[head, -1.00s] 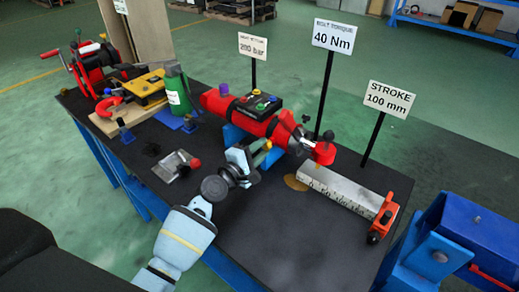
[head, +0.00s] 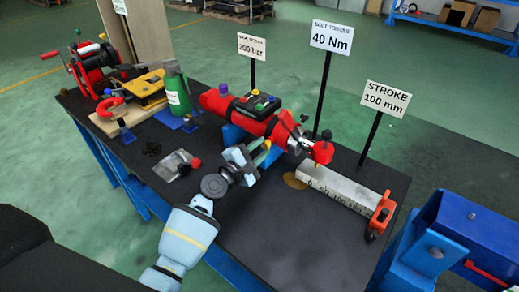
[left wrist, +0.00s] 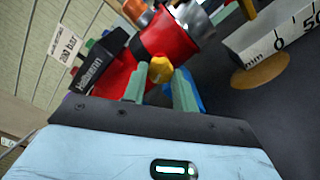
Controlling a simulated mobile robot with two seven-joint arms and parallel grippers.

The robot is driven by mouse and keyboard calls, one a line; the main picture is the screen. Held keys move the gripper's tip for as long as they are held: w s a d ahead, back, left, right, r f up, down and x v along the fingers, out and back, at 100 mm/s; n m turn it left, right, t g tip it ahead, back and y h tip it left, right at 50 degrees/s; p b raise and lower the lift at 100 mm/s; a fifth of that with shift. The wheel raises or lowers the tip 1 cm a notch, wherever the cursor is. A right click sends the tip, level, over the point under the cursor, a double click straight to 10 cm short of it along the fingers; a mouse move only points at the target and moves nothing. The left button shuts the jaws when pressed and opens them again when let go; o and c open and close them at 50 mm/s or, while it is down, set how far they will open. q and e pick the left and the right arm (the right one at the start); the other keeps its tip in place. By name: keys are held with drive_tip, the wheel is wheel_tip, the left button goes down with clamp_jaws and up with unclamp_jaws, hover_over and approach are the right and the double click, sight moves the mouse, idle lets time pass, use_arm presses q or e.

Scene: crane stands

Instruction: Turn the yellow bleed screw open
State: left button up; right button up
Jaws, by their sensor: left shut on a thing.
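The red hydraulic cylinder (head: 222,103) lies on blue supports on the dark bench, and its red side fills the upper middle of the left wrist view (left wrist: 168,36). The yellow bleed screw (left wrist: 160,70) sits on the cylinder's side, between the fingertips of my left gripper (left wrist: 160,88). The gripper is shut on the screw. In the head view my left gripper (head: 262,156) reaches the near side of the cylinder, and the screw is mostly hidden by the fingers there. My right gripper is in neither view.
A steel ruler block (head: 342,189) with a red end stop (head: 382,212) lies to the right. A brown oil spot (head: 295,181) is beside it. A green bottle (head: 178,92) and a yellow device (head: 150,87) stand at the left. The bench front is clear.

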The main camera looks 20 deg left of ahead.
use_arm(q)
drive_tip(key=o, duration=1)
drive_tip(key=shift+s, duration=0.1)
drive_tip(key=v, duration=0.7)
drive_tip(key=shift+s+a, duration=0.1)
drive_tip(key=shift+s, duration=0.2)
